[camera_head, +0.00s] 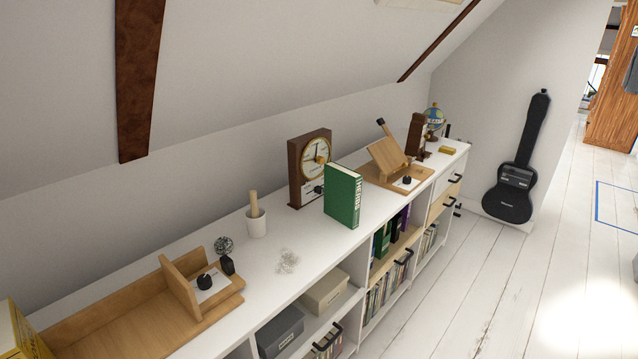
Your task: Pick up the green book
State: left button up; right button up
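The green book (343,196) stands upright on the white top of the low shelf unit (291,240), near its front edge. Neither of my grippers is in view, so nothing is seen touching the book.
Left of the book are a white cup (256,223) with a wooden handle, a clear crumpled object (288,261) and a wooden tray (118,316). Right of it is a wooden stand (388,158). The sloped ceiling (230,80) hangs over the back. White floor (480,290) lies open at right.

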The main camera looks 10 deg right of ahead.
aim_at(342, 185)
jog(key=i+l+u, duration=0.45)
jog(key=l, duration=0.45)
jog(key=i+l+u, duration=0.25)
jog(key=l+u, duration=0.25)
jog(key=l, duration=0.45)
jog(key=l+u, duration=0.45)
jog(key=l, duration=0.6)
jog(key=l+u, duration=0.45)
jog(key=l, duration=0.65)
